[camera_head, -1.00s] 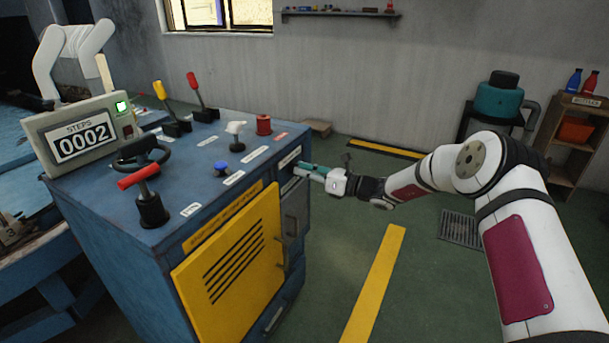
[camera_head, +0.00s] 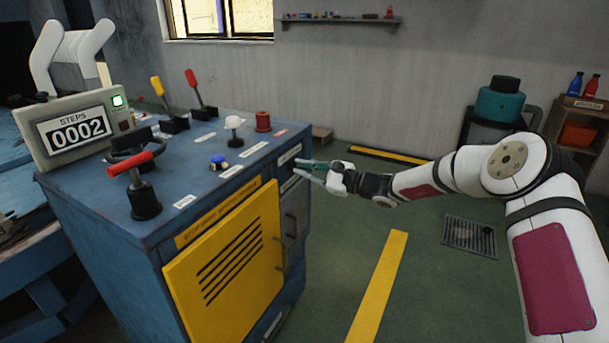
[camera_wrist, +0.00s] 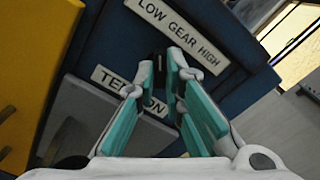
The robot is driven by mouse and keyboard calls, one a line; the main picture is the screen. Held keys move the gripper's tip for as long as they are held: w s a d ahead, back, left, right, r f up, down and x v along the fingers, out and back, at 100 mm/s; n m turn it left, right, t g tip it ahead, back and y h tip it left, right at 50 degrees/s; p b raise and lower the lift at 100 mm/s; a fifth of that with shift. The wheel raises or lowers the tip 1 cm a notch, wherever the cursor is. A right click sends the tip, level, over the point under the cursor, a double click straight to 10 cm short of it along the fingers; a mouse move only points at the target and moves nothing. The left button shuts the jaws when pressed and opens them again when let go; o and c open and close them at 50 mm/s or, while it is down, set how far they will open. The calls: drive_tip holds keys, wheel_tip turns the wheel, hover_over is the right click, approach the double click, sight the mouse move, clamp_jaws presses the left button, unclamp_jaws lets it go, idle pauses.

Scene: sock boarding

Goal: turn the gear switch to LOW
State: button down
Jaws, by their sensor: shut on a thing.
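The gear switch (camera_wrist: 159,63) is a small dark knob on the blue machine's side panel, below a tilted white "LOW GEAR HIGH" label (camera_wrist: 178,29) in the wrist view. My gripper (camera_wrist: 162,66) has its two teal-padded fingers on either side of the knob and is shut on it. Most of the knob is hidden by the fingertips, and I cannot tell which way it points. In the head view my gripper (camera_head: 302,170) reaches from the right to the cabinet's upper right side. The switch itself is too small to make out there.
A "TENSION" label (camera_wrist: 128,92) lies just below the knob. The yellow vented door (camera_head: 225,260) stands on the cabinet's front. Levers and buttons stand on top, beside a counter (camera_head: 80,135) reading 0002. The green floor right of the cabinet is mostly clear.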

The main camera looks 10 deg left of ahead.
drive_tip(key=shift+n+b, duration=0.4)
drive_tip(key=shift+n, duration=0.3)
drive_tip(key=c, duration=1.7)
unclamp_jaws()
drive_tip(key=v, duration=1.2)
